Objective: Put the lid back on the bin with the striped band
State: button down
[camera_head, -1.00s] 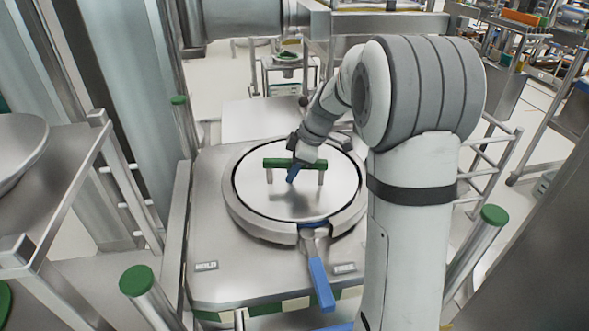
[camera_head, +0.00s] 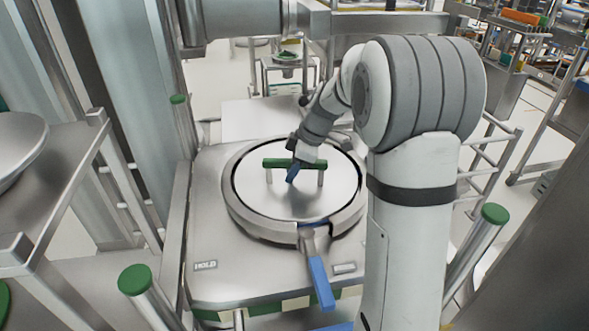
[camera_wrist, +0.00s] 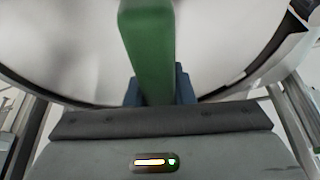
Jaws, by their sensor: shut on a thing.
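The round steel lid (camera_head: 262,197) lies level within the rim of the bin (camera_head: 240,223) in the head view. Its green bar handle (camera_head: 275,163) stands on short posts above the lid. My gripper (camera_head: 293,172) is shut on the handle near its middle. In the wrist view the blue fingers of my gripper (camera_wrist: 160,88) sit on both sides of the green handle (camera_wrist: 148,45). The striped band (camera_head: 295,304) shows in part along the lower front edge. Whether the lid is fully seated cannot be told.
A clamp with a blue lever (camera_head: 320,283) projects from the bin's front rim. Green-capped posts (camera_head: 135,280) stand at the front left and front right (camera_head: 494,214). A steel stand with a bowl (camera_head: 15,145) is at the left.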

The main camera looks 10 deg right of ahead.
jog(key=shift+r, duration=0.15)
jog(key=c, duration=1.4)
grip_release()
jog(key=shift+o, duration=1.2)
jog(key=shift+s+f, duration=0.1)
jog(key=shift+f, duration=0.1)
jog(key=b+v, duration=0.1)
jog(key=v, duration=0.7)
jog(key=s+f+m+t+h, duration=0.1)
jog(key=s+f+m+h, duration=0.1)
jog(key=s+m, duration=0.5)
jog(key=s+f+m+t+h, duration=0.1)
jog(key=s+m, duration=0.7)
jog(key=s, duration=1.1)
jog(key=shift+a+f+h, duration=0.4)
jog(key=shift+f+h, duration=0.1)
jog(key=shift+h, duration=0.1)
